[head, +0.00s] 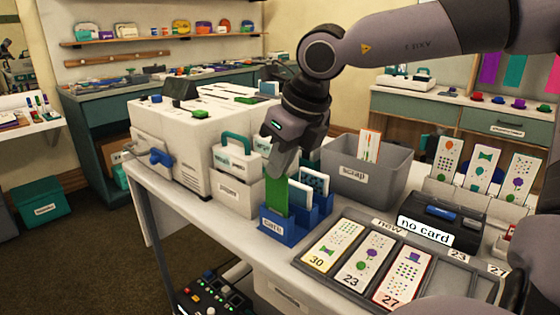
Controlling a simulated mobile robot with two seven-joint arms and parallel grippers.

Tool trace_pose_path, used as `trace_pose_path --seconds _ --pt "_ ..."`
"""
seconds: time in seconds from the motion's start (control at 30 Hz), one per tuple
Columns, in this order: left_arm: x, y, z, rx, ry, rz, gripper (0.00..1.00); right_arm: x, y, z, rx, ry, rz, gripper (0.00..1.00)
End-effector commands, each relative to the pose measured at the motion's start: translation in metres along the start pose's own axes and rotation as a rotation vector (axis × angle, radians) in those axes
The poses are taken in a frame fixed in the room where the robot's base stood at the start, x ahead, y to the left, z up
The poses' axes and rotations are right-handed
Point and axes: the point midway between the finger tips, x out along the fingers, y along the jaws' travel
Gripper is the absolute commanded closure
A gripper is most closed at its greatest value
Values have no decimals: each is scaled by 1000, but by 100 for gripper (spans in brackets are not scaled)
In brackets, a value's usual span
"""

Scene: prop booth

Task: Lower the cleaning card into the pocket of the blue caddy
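The blue caddy (283,233) stands at the front left part of the white table and has a small label on its front. White cards with blue edges (314,184) stand in its rear slots. My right gripper (280,174) points down over the caddy and is shut on the green cleaning card (276,197). The card is about upright at the caddy's front left pocket. Its lower end meets the caddy's front wall in the picture; how deep it sits is hidden. My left gripper is not in view.
A grey scrap bin (368,178) stands behind the caddy. A dark tray (430,272) of printed cards lies close to its right, with a "no card" reader (440,216) behind it. A white box with a green-handled case (235,190) and a large white machine (178,150) stand left.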

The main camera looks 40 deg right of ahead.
Motion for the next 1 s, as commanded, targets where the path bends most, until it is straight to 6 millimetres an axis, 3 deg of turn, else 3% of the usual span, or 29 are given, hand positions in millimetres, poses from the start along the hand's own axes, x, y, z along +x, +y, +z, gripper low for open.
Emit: trace_pose_path --seconds 0.63,0.7,0.73,1.0 --pt "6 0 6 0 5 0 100 8 0 -3 0 0 0 100" --pt "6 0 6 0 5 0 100 8 0 -3 0 0 0 73" --pt "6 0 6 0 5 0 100 8 0 -3 0 0 0 66" --pt "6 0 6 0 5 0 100 7 0 -3 0 0 0 66"
